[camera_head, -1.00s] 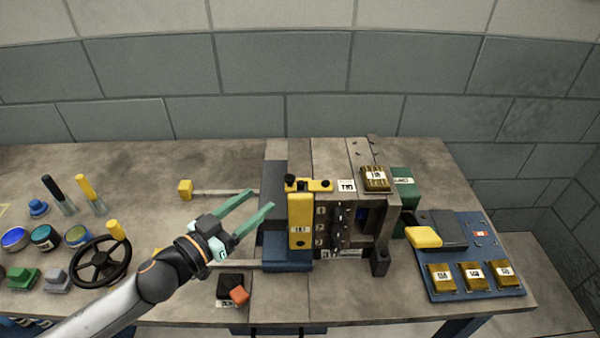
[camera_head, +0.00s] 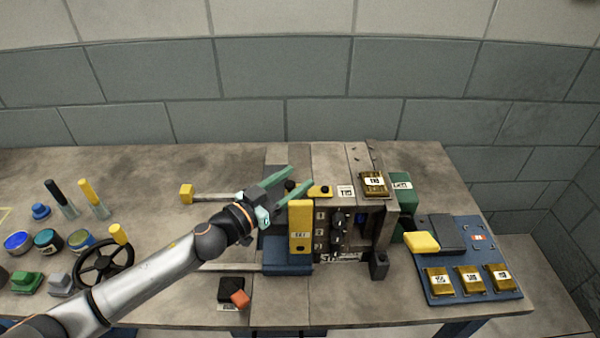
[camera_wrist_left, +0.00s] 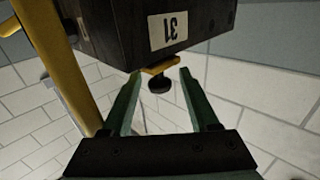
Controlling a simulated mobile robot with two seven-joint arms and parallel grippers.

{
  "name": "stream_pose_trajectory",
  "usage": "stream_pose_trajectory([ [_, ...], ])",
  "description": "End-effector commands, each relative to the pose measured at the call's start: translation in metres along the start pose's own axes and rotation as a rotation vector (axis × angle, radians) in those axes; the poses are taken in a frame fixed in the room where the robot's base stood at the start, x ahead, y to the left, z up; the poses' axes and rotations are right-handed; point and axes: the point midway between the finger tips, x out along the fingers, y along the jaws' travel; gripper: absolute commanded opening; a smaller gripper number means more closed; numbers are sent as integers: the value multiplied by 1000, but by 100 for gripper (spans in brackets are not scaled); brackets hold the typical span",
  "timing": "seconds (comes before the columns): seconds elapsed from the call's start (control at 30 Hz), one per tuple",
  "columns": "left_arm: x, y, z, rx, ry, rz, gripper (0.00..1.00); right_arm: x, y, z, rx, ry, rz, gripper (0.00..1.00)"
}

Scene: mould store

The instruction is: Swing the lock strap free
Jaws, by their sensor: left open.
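The lock strap (camera_head: 320,190) is a short yellow bar lying across the top of the steel mould block (camera_head: 330,161). It has black knobs, and my left fingers hide part of its left end. In the left wrist view a yellow strap end (camera_wrist_left: 158,67) with a black knob (camera_wrist_left: 159,84) sticks out from a dark block. My left gripper (camera_head: 300,178) is open over the strap's left end. In the wrist view its green fingers (camera_wrist_left: 160,75) stand either side of the knob, apart from it. My right gripper is not in view.
A yellow upright plate (camera_head: 301,240) stands on the block's front left. A blue tray (camera_head: 458,291) with several brass blocks lies to the right. A black handwheel (camera_head: 100,264), tins and knobs stand at left. The back left of the bench is clear.

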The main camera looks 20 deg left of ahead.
Motion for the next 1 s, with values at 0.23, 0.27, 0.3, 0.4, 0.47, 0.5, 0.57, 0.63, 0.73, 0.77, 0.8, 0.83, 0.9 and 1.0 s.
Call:
stream_pose_trajectory([
  [0.23,21,0,0,0,0,-1,61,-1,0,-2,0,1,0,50],
  [0.27,22,0,0,0,0,-1,61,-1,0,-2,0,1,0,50],
  [0.3,23,0,0,0,0,-1,61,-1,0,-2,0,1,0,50],
  [0.4,24,0,0,0,0,0,61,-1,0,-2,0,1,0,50],
  [0.47,24,0,0,0,0,0,61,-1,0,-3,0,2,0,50],
  [0.5,24,0,0,0,0,0,61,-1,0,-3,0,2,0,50],
  [0.57,24,0,0,0,0,0,61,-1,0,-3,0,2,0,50],
  [0.63,24,0,0,0,0,0,53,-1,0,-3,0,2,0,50],
  [0.73,23,0,0,0,0,0,41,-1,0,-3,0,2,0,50],
  [0.77,23,0,0,0,0,0,38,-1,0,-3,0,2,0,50],
  [0.8,23,0,0,0,-1,-1,34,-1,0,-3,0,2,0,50],
  [0.83,23,0,0,0,-1,-1,30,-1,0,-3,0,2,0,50],
  [0.9,23,0,0,0,-1,-1,22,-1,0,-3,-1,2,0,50],
  [1.0,23,0,0,0,-1,-1,11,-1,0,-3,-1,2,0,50],
])
